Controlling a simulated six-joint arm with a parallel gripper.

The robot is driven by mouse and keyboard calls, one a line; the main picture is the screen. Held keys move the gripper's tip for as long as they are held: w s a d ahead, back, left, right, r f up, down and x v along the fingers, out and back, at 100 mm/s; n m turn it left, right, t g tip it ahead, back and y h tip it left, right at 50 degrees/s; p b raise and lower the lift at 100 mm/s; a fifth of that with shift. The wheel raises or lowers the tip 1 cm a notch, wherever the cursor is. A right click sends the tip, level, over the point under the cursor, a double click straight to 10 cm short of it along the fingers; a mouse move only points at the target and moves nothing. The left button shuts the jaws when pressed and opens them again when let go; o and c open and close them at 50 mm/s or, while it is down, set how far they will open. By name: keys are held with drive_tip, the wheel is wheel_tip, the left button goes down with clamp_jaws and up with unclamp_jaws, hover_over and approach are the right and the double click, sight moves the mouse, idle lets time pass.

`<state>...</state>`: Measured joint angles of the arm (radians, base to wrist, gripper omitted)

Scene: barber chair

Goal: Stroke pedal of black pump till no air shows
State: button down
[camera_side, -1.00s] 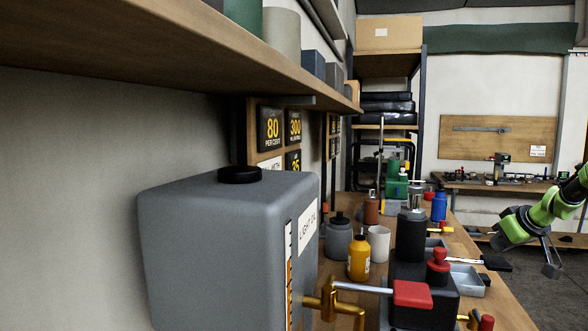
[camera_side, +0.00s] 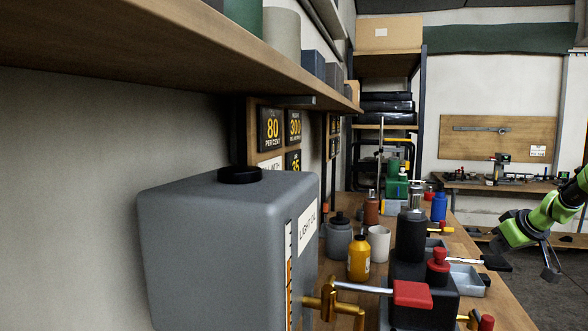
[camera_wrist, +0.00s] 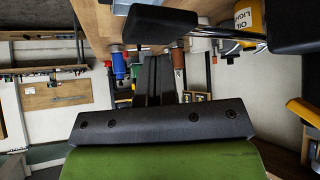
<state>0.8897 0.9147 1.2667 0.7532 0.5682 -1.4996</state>
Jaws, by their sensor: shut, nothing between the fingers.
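The black pump (camera_side: 410,236) stands on the bench as a dark upright cylinder on a black block. A flat black pedal pad (camera_side: 497,262) sticks out to its right on a thin rod. In the wrist view, which is upside down, the black pedal pad (camera_wrist: 160,24) is large, near the top. My gripper (camera_wrist: 153,62) shows there as dark fingers, shut and empty, just past the pad's edge. I cannot tell whether they touch it. In the side view my green wrist is above and right of the pad; the fingers cannot be made out. No air can be made out.
A yellow bottle (camera_side: 358,258), a white cup (camera_side: 378,243), a blue bottle (camera_side: 439,206) and a grey tray (camera_side: 467,279) crowd the bench. Right of the bench is open.

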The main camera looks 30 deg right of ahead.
sight(499, 270)
drive_tip(key=shift+f, duration=0.8)
drive_tip(key=f, duration=0.5)
drive_tip(key=shift+w+a+f, duration=0.15)
drive_tip(key=shift+w+a, duration=0.1)
drive_tip(key=shift+s+d+r, duration=0.15)
drive_tip(key=shift+r, duration=1.35)
drive_tip(key=shift+s+d+r, duration=0.1)
drive_tip(key=shift+s+r, duration=0.05)
drive_tip(key=shift+r, duration=1.35)
drive_tip(key=shift+f, duration=0.1)
idle(0.7)
